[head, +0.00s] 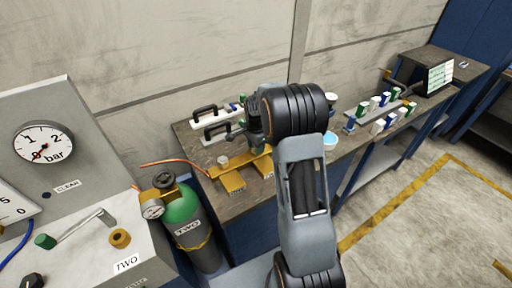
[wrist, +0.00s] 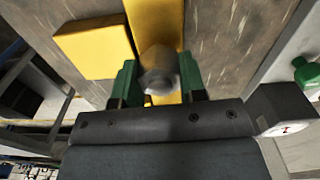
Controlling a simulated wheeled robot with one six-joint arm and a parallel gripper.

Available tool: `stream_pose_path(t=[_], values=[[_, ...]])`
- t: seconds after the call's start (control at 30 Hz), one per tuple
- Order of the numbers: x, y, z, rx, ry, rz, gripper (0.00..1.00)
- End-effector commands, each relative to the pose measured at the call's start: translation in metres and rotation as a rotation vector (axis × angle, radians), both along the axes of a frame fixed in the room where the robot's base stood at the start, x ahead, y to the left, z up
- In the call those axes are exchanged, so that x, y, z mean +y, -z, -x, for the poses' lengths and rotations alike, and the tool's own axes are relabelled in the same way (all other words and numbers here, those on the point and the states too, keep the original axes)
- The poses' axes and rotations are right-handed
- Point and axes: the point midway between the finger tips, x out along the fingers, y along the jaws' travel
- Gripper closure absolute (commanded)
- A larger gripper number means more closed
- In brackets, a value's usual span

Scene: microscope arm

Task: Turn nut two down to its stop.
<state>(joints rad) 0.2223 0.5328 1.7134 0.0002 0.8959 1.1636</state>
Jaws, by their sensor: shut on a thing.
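In the wrist view a grey nut (wrist: 158,62) sits on a yellow bar (wrist: 154,18). The two green fingers of my gripper (wrist: 158,78) stand on either side of it and are shut on it. In the head view my gripper (head: 258,142) is over the right part of the yellow bar (head: 243,161), and the held nut is hidden behind my arm. Another pale round nut (head: 223,160) shows on the bar's left part. No number can be read on the held nut, and its height above its stop cannot be told.
Yellow blocks (head: 232,182) lie in front of the bar on the dark bench (head: 190,139). Black-handled white pieces (head: 206,116) stand behind it. A green gas cylinder (head: 181,208) stands at the front left. Small bottles and a screen (head: 438,76) are to the right.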

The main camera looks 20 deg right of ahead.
Motion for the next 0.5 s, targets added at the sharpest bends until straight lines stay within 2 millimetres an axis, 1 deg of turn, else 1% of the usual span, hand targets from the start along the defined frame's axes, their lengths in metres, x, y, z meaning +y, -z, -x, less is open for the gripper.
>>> stream_pose_path(t=[0.23, 0.5], values=[[0.0000, -0.0003, -0.0004, -0.002, 0.069, 0.001, 0.85], [-0.0001, -0.0007, -0.0004, -0.002, 0.088, 0.001, 0.85]])
